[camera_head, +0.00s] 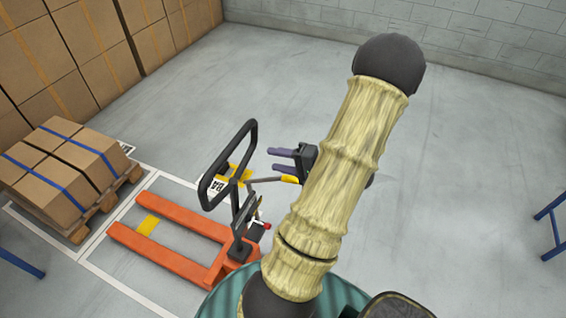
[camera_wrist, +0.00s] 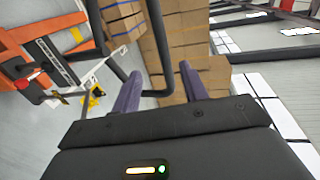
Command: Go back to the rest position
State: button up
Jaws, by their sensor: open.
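My gripper (camera_head: 283,160) is open, its two purple fingers apart and pointing left in the head view. It also shows in the wrist view (camera_wrist: 158,88), with nothing gripped between the fingers. My arm in its tan sleeve crosses the head view and hides part of the gripper's body. An orange pallet jack (camera_head: 182,217) stands to the left of my arm. Its black loop handle (camera_head: 204,177) rises close to the fingertips in the picture. In the wrist view the handle (camera_wrist: 159,94) passes behind the fingers; I cannot tell how far off it is.
A wooden pallet (camera_head: 110,199) with strapped cardboard boxes (camera_head: 62,170) stands at the left, inside white floor lines. Stacked cartons (camera_head: 75,50) line the back left. Blue metal legs (camera_head: 553,228) show at the right edge. The grey floor behind and right of my arm is clear.

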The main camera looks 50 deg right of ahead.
jog(key=shift+s+d+r, duration=0.1)
jog(key=shift+s, duration=0.4)
jog(key=shift+w, duration=0.1)
jog(key=n+g+h+p, duration=0.1)
jog(key=n+g+h, duration=0.3)
send_near(235, 143)
jog(key=w+d+f, duration=0.1)
jog(key=w, duration=0.1)
jog(key=w+d+f, duration=0.1)
jog(key=w+d, duration=0.1)
jog(key=shift+f, duration=0.2)
jog(key=shift+n+g+h, duration=0.6)
jog(key=w, duration=0.1)
jog(key=w+a+r, duration=0.1)
jog(key=w, duration=0.1)
jog(key=w+a+r+p, duration=0.1)
jog(key=shift+w+a, duration=0.15)
jog(key=shift+w, duration=0.1)
jog(key=w+a+r+n+g, duration=0.15)
jog(key=a+n+g, duration=0.3)
jog(key=a, duration=1.35)
jog(key=s+a+f+n+g+y+b, duration=0.1)
jog(key=s+a+n+g+y+b, duration=0.1)
jog(key=s+a+n, duration=0.4)
jog(key=s+a+g, duration=0.1)
jog(key=s+a, duration=0.3)
jog(key=a, duration=0.1)
jog(key=shift+s+f, duration=0.25)
jog(key=shift+f, duration=0.05)
